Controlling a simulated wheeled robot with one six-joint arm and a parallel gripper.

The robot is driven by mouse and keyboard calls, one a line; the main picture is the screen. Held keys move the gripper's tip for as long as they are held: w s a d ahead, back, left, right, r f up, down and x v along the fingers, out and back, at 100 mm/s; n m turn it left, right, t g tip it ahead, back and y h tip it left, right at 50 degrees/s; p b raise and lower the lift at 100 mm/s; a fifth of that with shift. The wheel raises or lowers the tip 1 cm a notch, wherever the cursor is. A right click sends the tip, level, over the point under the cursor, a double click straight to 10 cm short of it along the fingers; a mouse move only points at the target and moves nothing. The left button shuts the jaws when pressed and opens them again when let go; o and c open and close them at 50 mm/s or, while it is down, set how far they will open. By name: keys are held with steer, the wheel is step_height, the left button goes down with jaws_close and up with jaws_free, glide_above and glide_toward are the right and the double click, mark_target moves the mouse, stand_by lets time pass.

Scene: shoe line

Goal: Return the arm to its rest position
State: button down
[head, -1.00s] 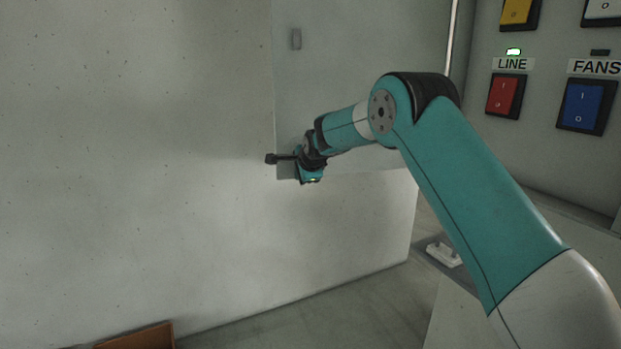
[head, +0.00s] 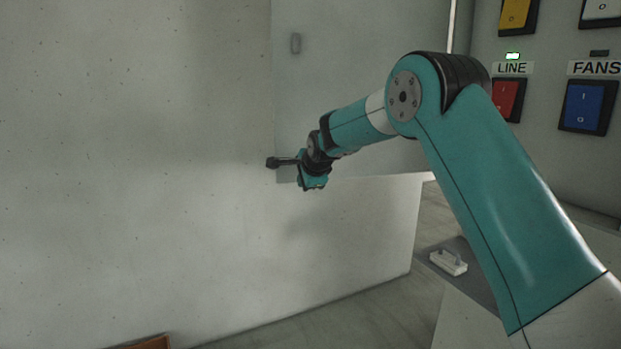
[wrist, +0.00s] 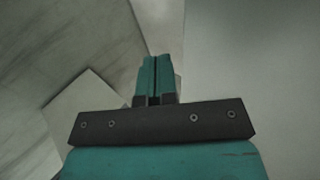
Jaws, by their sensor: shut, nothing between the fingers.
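My teal arm reaches in from the lower right of the head view, bent at the elbow, with its forearm sloping down to the left. My gripper (head: 313,183) is at the left end of the forearm, in front of the pale wall panel. In the wrist view my gripper (wrist: 155,62) shows two teal fingers pressed together with only a thin dark line between them. Nothing is held.
A white handled object (head: 449,262) lies on a grey surface behind my arm.

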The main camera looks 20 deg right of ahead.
steer(key=a+b+v, duration=0.1)
steer(key=b+v, duration=0.2)
steer(key=v, duration=0.5)
steer(key=s+a+f+n+g+y, duration=0.2)
steer(key=s+a+n, duration=0.45)
steer(key=s, duration=0.45)
steer(key=s+a+f+n+g+y, duration=0.25)
steer(key=s+a+n, duration=0.4)
steer(key=s, duration=0.45)
steer(key=s+a+f+n+g, duration=0.1)
steer(key=s+f+n+g, duration=0.1)
steer(key=s+n, duration=0.4)
steer(key=s+a+f+n+g, duration=0.1)
steer(key=s+f+n+g, duration=0.2)
steer(key=s, duration=1.2)
steer(key=n, duration=0.3)
steer(key=shift+s+a+n, duration=0.35)
steer(key=shift+a+n, duration=0.05)
steer(key=shift+d+r, duration=0.1)
